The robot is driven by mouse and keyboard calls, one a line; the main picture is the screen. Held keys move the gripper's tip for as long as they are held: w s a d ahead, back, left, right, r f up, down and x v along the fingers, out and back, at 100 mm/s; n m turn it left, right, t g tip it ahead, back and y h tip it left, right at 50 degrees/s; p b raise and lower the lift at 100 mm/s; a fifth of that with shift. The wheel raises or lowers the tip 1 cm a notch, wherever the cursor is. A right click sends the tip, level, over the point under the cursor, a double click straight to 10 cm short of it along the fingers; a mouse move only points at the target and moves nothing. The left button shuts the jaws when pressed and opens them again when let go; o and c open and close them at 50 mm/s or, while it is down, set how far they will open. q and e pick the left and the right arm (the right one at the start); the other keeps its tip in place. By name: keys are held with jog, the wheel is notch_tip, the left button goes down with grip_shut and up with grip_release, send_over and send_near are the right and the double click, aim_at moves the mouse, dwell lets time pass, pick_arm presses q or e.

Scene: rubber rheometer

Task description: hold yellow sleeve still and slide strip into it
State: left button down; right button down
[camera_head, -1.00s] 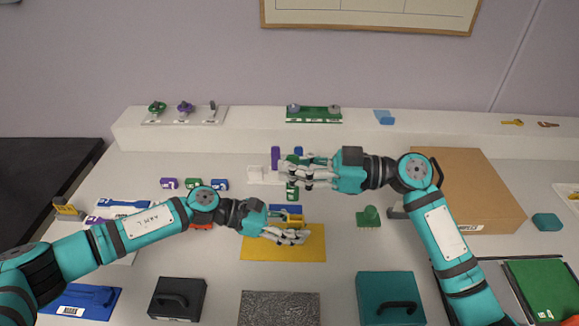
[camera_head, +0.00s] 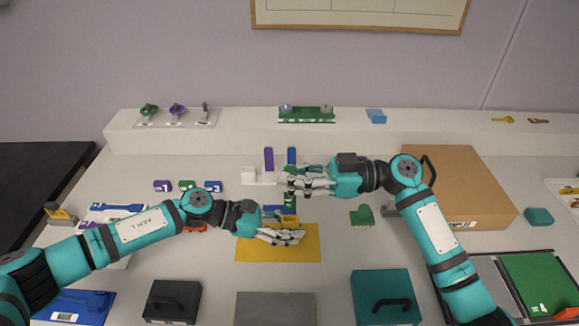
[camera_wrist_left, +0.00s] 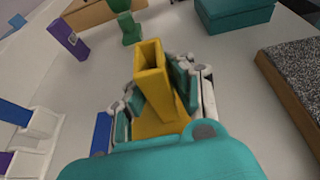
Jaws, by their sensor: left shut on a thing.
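The yellow sleeve (camera_wrist_left: 153,82) is a hollow rectangular tube standing between the fingers of my left gripper (camera_wrist_left: 158,92), its open end showing in the left wrist view. In the head view the left gripper (camera_head: 283,237) is low over the yellow mat (camera_head: 300,253), shut on the sleeve, which shows only as a small yellow patch (camera_head: 290,219). My right gripper (camera_head: 305,183) is above and behind it. A small green piece with a white label (camera_head: 290,199) shows just below its fingers; I cannot tell whether it is gripped. Purple (camera_head: 268,159) and blue (camera_head: 291,155) strips stand upright behind.
A white rack (camera_head: 250,176) stands behind the grippers. A green block (camera_head: 361,215) is right of the mat. A cardboard box (camera_head: 455,180) stands farther right. A black case (camera_head: 172,301), grey slab (camera_head: 275,308) and teal case (camera_head: 383,297) line the front.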

jog(key=shift+f, duration=1.15)
notch_tip(320, 180, down, 8)
jog(key=shift+f+g, duration=0.15)
jog(key=shift+g, duration=0.15)
dwell(3.5)
jog(key=c, duration=1.4)
grip_release()
jog(key=shift+f, duration=0.1)
notch_tip(320, 180, up, 10)
jog(key=shift+w+r, duration=0.15)
jog(key=shift+r, duration=0.1)
pick_arm(q)
jog(key=c, duration=1.1)
grip_release()
jog(key=shift+a, duration=0.1)
